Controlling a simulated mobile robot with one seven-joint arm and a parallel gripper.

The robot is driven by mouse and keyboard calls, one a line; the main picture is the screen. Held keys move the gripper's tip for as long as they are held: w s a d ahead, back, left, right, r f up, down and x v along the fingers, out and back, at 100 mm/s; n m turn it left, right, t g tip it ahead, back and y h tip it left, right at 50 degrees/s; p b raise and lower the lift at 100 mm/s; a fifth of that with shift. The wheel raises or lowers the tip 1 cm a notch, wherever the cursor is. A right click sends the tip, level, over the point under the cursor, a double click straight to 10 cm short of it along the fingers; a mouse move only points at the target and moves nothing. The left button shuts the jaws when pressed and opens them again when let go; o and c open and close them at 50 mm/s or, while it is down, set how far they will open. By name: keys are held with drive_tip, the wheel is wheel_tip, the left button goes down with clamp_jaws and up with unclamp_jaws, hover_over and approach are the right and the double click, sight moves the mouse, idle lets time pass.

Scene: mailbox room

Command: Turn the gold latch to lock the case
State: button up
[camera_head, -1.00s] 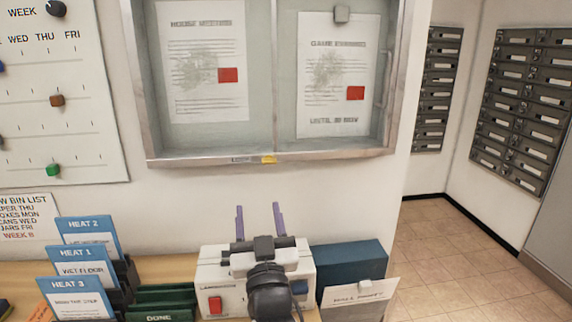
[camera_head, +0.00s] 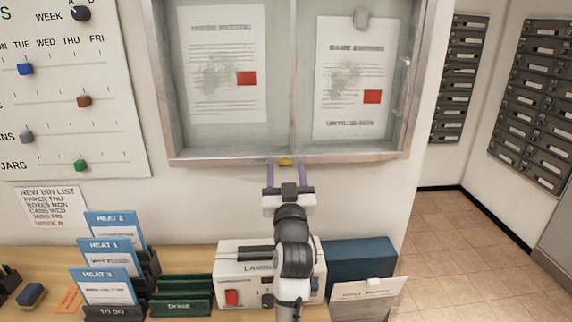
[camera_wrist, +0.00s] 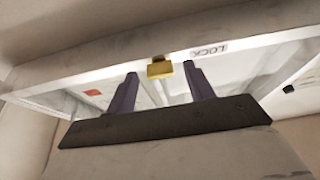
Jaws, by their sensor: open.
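The glass-fronted notice case (camera_head: 292,158) hangs on the wall with two papers inside. The small gold latch (camera_head: 285,162) sits at the middle of its bottom frame. In the wrist view the latch (camera_wrist: 160,68) is a gold block on the frame's underside, beside a "LOCK" label (camera_wrist: 209,50). My gripper (camera_head: 286,168) is raised just below the latch, its two purple fingers pointing up. In the wrist view my gripper (camera_wrist: 164,83) is open and empty, with the latch between the fingertips in the picture. I cannot tell whether either finger touches it.
The shelf (camera_head: 200,258) below holds a white laminator (camera_head: 232,262), a blue box (camera_head: 360,258), green trays (camera_head: 180,300) and blue cards (camera_head: 110,225). A slider board (camera_head: 70,110) hangs to the left. Grey mailboxes (camera_head: 530,110) and open tiled floor lie to the right.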

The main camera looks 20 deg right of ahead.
drive_tip(key=shift+w+r, duration=0.1)
drive_tip(key=shift+w, duration=0.15)
drive_tip(key=c, duration=1)
drive_tip(key=shift+m, duration=0.6)
drive_tip(key=shift+w+a+r+m+g+h+b, duration=0.15)
drive_tip(key=shift+m+g+h+b, duration=0.95)
drive_tip(key=shift+m, duration=2.45)
drive_tip(key=shift+s+a+r+m+g+h+b, duration=0.1)
drive_tip(key=shift+m+g+h+b, duration=0.55)
drive_tip(key=shift+m+g+b, duration=1.9)
drive_tip(key=shift+w+a+r+m+g+h+b, duration=0.15)
drive_tip(key=shift+m+h+b, duration=0.5)
drive_tip(key=shift+m, duration=3.85)
drive_tip(key=shift+s, duration=0.1)
